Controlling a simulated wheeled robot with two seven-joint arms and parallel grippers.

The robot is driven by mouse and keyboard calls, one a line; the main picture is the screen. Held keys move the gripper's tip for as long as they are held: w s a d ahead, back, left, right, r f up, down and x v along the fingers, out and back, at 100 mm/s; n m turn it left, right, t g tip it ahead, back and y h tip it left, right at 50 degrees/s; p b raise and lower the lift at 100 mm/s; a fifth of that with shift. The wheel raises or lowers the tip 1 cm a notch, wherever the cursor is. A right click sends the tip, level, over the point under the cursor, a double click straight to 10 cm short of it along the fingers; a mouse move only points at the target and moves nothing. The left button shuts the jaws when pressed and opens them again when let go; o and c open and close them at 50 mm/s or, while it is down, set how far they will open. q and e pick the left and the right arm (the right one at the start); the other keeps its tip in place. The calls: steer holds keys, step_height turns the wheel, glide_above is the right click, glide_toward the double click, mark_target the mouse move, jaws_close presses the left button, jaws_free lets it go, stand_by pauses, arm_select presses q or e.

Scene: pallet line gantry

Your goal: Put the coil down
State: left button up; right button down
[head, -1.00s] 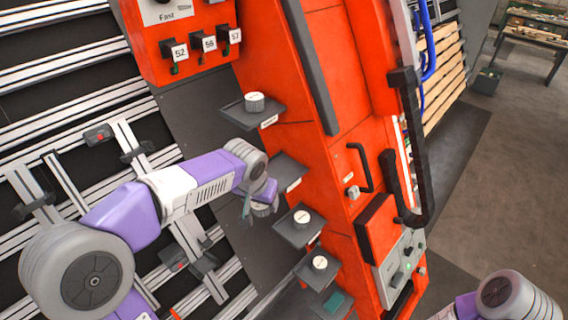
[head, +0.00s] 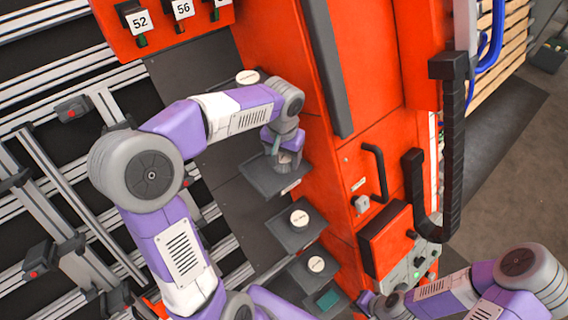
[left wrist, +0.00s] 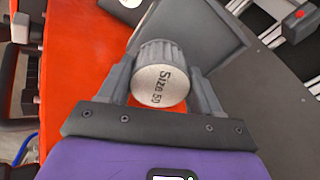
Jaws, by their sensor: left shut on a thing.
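The coil (left wrist: 160,82), a grey ribbed cylinder with a pale face marked "Size 50", sits between the fingers of my left gripper (left wrist: 160,80) in the left wrist view. In the head view my left gripper (head: 284,162) points down over a small dark shelf (head: 262,182) on the orange cabinet and mostly hides the coil. The shelf also shows just beyond the coil in the left wrist view (left wrist: 205,32). I cannot tell whether the coil touches it. My right gripper (head: 368,303) is low in the head view, too small to read its fingers.
Other coils stand on the shelf above (head: 247,77) and on two shelves below, the nearer one (head: 299,218) and a lower one (head: 316,264). A green piece (head: 328,299) lies on the lowest shelf.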

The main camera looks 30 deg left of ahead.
mark_target(284, 157)
arm_select(q)
steer(key=shift+w+f, duration=0.15)
steer(key=shift+f, duration=2.2)
steer(key=o, duration=1.7)
steer(key=shift+w, duration=0.1)
steer(key=shift+r, duration=0.1)
steer(key=r, duration=0.8)
steer(key=s+r, duration=0.1)
steer(key=r, duration=0.3)
steer(key=shift+s+d, duration=0.1)
steer(key=shift+d, duration=0.1)
steer(key=shift+f, duration=0.1)
